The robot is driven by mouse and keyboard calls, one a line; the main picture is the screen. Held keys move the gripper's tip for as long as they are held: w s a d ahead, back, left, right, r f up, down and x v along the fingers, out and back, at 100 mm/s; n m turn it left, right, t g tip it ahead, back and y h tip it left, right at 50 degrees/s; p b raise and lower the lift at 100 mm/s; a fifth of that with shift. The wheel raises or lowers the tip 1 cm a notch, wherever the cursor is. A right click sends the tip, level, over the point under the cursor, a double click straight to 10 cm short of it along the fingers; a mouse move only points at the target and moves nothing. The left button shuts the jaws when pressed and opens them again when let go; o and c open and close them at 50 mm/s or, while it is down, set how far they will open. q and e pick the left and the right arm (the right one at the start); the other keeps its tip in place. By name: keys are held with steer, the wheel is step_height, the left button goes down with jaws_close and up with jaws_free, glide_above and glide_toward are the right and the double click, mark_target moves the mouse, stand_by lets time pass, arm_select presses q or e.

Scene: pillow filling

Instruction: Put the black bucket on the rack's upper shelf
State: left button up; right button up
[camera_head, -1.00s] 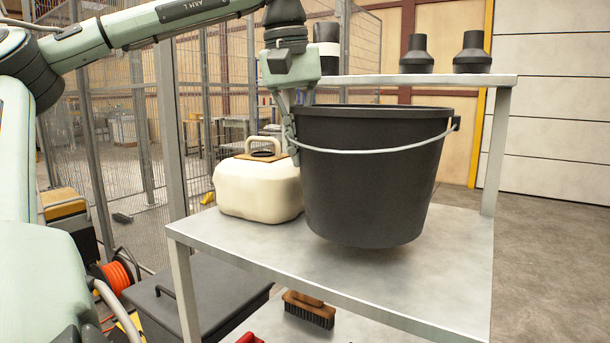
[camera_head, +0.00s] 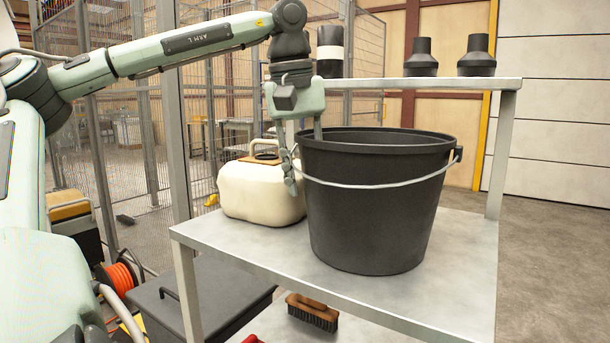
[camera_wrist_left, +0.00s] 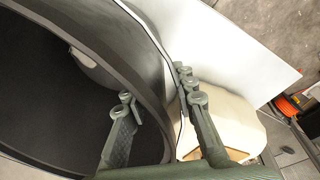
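The black bucket (camera_head: 375,215) stands upright on the rack's broad grey shelf (camera_head: 465,280), its base appearing to rest on the surface. Its pale wire handle hangs across the front. My left gripper (camera_head: 304,155) is at the bucket's left rim, pointing down. In the left wrist view, the gripper (camera_wrist_left: 160,108) has its fingers spread, one inside the bucket (camera_wrist_left: 50,105) and one outside, with the rim between them and gaps beside it. The inner fingertip is hidden by the bucket wall in the head view. My right gripper is not in view.
A cream canister (camera_head: 258,195) stands left of the bucket, close to the outer finger. A narrow higher ledge (camera_head: 400,82) at the back holds dark fittings (camera_head: 421,58). A brush (camera_head: 313,312) lies below. The broad shelf's right front is clear.

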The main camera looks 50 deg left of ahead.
arm_select(q)
step_height(320, 180, up, 12)
steer(key=s, duration=0.2)
stand_by(0.4)
steer(key=shift+d, duration=0.1)
